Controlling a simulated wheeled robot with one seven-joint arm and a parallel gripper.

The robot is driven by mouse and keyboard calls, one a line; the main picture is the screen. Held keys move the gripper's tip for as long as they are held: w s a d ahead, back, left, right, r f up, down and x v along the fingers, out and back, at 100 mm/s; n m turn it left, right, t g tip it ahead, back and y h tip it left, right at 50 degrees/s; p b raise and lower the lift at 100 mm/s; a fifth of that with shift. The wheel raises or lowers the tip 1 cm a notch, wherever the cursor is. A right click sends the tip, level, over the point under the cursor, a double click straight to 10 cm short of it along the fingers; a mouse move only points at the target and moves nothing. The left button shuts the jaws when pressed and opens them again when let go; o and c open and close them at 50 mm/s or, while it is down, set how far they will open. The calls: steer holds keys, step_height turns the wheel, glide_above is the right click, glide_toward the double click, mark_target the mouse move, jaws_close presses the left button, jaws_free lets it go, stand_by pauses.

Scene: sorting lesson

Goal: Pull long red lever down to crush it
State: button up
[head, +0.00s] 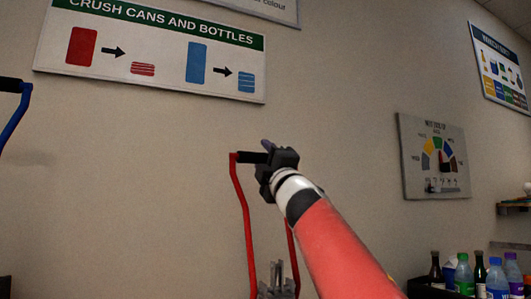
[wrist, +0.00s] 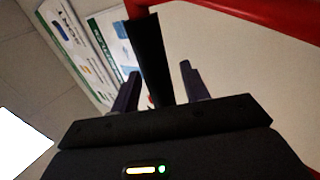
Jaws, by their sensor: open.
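The long red lever (head: 243,215) stands upright in the head view, with a black crossbar grip (head: 250,157) at its top. My gripper (head: 268,150) is at the right part of that grip and hides some of it. In the wrist view the black grip (wrist: 149,50) runs between the two fingers of my open gripper (wrist: 160,72), with a gap on each side. Part of the red lever (wrist: 115,7) shows at the top there. Grey metal parts (head: 278,282) show at the lever's foot; anything in the crusher is out of view.
A blue lever (head: 14,115) with a black grip is at the far left. A can-and-bottle crushing sign (head: 150,83) hangs behind. A dial board (head: 433,157) is on the right wall. Several bottles (head: 480,272) stand at lower right.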

jaws_close()
stand_by(0.3)
steer(key=shift+d+f, duration=0.1)
